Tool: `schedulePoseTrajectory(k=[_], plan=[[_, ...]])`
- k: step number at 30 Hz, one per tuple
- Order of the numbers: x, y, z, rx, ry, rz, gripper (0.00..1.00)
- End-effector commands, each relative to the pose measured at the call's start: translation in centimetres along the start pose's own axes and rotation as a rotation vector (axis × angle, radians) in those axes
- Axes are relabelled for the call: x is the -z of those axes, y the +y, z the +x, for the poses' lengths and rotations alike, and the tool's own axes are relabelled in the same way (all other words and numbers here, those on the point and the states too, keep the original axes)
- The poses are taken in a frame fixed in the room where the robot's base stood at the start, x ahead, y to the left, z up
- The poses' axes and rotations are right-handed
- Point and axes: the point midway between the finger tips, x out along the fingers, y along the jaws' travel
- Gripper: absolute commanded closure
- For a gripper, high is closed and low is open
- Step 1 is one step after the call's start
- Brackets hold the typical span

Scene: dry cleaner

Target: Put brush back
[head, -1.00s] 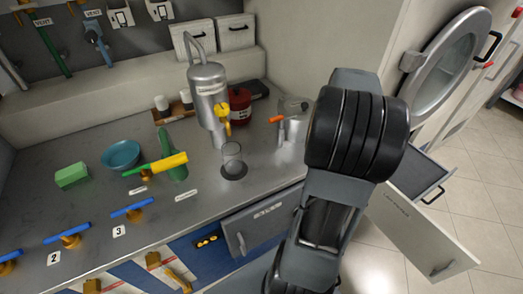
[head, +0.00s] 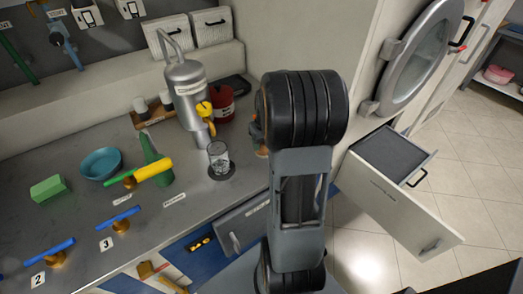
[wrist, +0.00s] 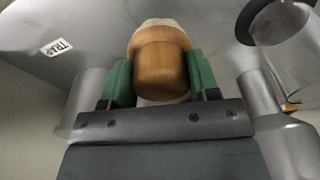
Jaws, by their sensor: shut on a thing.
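The brush shows in the wrist view as a thick, round wooden piece (wrist: 163,68) with a pale end (wrist: 165,22) pointing up the picture. My gripper (wrist: 161,82) is shut on it, with a green finger pad on either side of the wood. In the head view, my black and grey arm stands over the right end of the counter and hides most of the gripper. A little brownish wood (head: 262,151) shows beside the arm, and I cannot tell whether it is the brush. No place for the brush is clearly visible.
A glass (head: 219,157) stands below the metal dispenser (head: 187,88), left of my arm. A red container (head: 220,103) is behind. Blue-handled valves (head: 120,219), a teal bowl (head: 100,163) and a green block (head: 48,189) occupy the left counter. An open drawer (head: 402,205) juts out right.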

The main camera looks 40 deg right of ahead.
Motion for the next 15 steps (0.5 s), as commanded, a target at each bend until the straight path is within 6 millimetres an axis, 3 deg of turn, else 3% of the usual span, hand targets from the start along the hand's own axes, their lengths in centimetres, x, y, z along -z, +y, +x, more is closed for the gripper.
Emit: schedulePoseTrajectory(k=[10,15], plan=[[-0.1,-0.9,3.4,0.0,-0.002,0.0,0.74],[-0.2,-0.8,4.2,0.0,0.001,0.0,0.74]])
